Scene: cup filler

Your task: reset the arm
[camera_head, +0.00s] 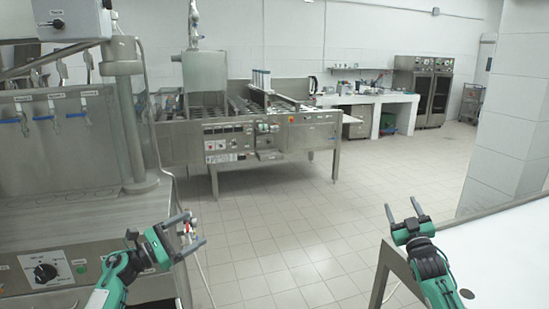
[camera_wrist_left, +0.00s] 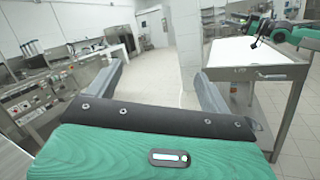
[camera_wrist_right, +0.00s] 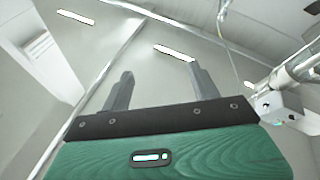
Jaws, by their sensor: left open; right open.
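My left gripper (camera_head: 187,231) is at the lower left in the head view, in front of the steel machine with the dial. Its two fingers are apart with nothing between them, which the left wrist view (camera_wrist_left: 160,85) also shows. My right gripper (camera_head: 403,211) is at the lower right in the head view, by the left edge of the white-topped table (camera_head: 510,245). Its fingers point up and are spread and empty. Neither gripper touches an object.
The steel machine (camera_head: 60,205) with a dial (camera_head: 45,272) and blue-handled taps stands at left. A long steel filling machine (camera_head: 265,135) stands mid-room, with a white counter (camera_head: 370,98) and a steel cabinet (camera_head: 425,85) behind. The tiled floor (camera_head: 290,230) between the grippers is clear.

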